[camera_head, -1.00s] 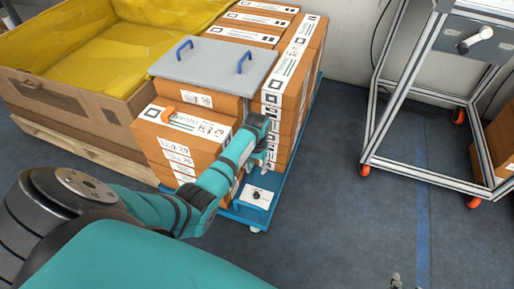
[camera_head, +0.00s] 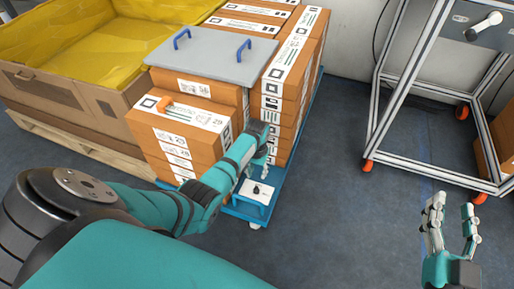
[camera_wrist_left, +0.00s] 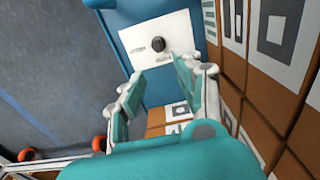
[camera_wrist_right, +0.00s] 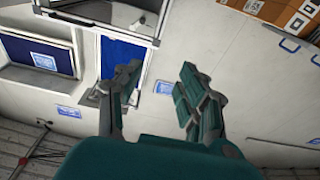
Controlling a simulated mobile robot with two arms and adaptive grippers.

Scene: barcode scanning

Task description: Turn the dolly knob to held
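The dolly knob (camera_head: 257,189) is a small dark knob on a white plate (camera_head: 263,197) at the near corner of the blue dolly (camera_head: 236,212). In the left wrist view the knob (camera_wrist_left: 158,44) sits ahead of the fingertips, with small printed marks on its plate that are too small to read. My left gripper (camera_head: 268,153) is above and beyond the knob, beside the stacked boxes. Its fingers (camera_wrist_left: 160,72) are open, with nothing between them, and apart from the knob. My right gripper (camera_head: 453,203) is open and empty at the lower right, over the floor.
Orange-brown labelled boxes (camera_head: 180,146) are stacked on the dolly close to my left gripper, with a grey lid with blue handles (camera_head: 210,60) on top. A large yellow-lined carton (camera_head: 90,40) stands at left. A wheeled metal frame (camera_head: 415,90) stands at right. The floor between is clear.

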